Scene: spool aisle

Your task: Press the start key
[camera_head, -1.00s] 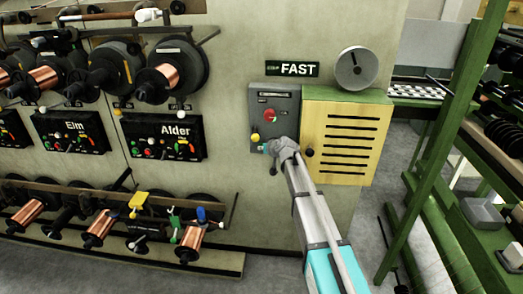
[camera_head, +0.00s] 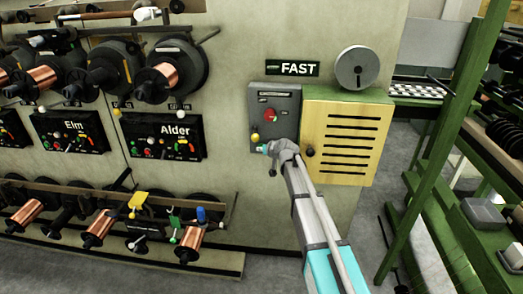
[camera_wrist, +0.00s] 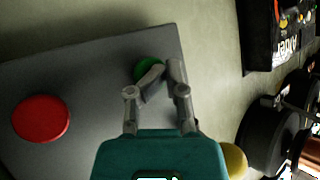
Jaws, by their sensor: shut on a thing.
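The grey control box (camera_head: 286,98) is on the wall under the FAST sign. Its red knob (camera_head: 270,115) and a yellow knob (camera_head: 255,137) show in the head view. In the wrist view the box face (camera_wrist: 85,85) carries a large red button (camera_wrist: 41,119) and a round green key (camera_wrist: 146,67); I read no start label. My gripper (camera_wrist: 164,71) is shut, its fingertips close together right at the green key and partly covering it. I cannot tell whether they touch or press it. In the head view my gripper (camera_head: 270,148) is at the box's lower edge and hides the green key.
A yellow slatted cabinet (camera_head: 340,140) with a green top stands right of the box, close beside my arm. A grey reel (camera_head: 357,68) is above it. The Alder panel (camera_head: 165,137) and copper spools (camera_head: 172,83) are to the left. A green frame (camera_head: 440,140) stands at the right.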

